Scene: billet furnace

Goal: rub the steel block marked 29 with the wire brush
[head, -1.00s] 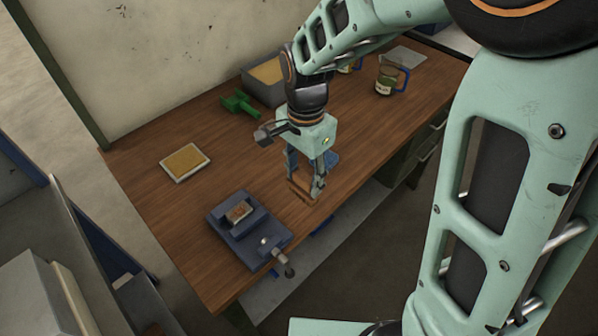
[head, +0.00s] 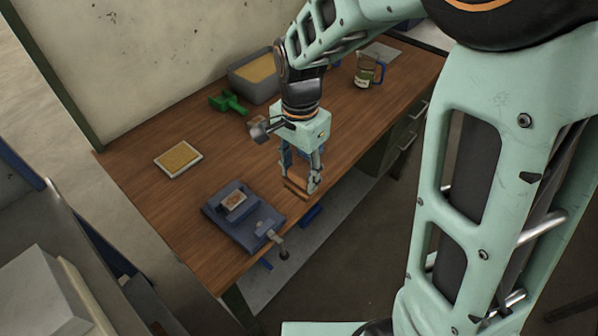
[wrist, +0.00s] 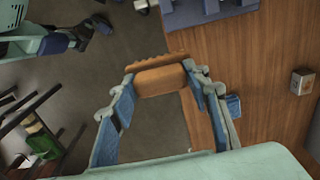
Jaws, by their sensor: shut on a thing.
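My gripper (head: 299,183) is shut on the wire brush (head: 296,190), a brown bar held across the fingertips above the bench's front edge. In the wrist view the brush (wrist: 162,80) shows between both fingers, partly over the floor. A small steel block (head: 235,200) with a brownish top sits in the blue vise (head: 240,226), left of my gripper in the head view. Its number is too small to read. The brush is apart from this block. The vise also shows at the wrist view's top edge (wrist: 205,10).
Another small block (wrist: 301,82) lies on the wooden bench (head: 150,195). A yellow-topped pad (head: 178,158), a green tool (head: 229,103), a grey bin (head: 239,82) and a jug (head: 367,70) stand further back. Bare wood lies between pad and vise.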

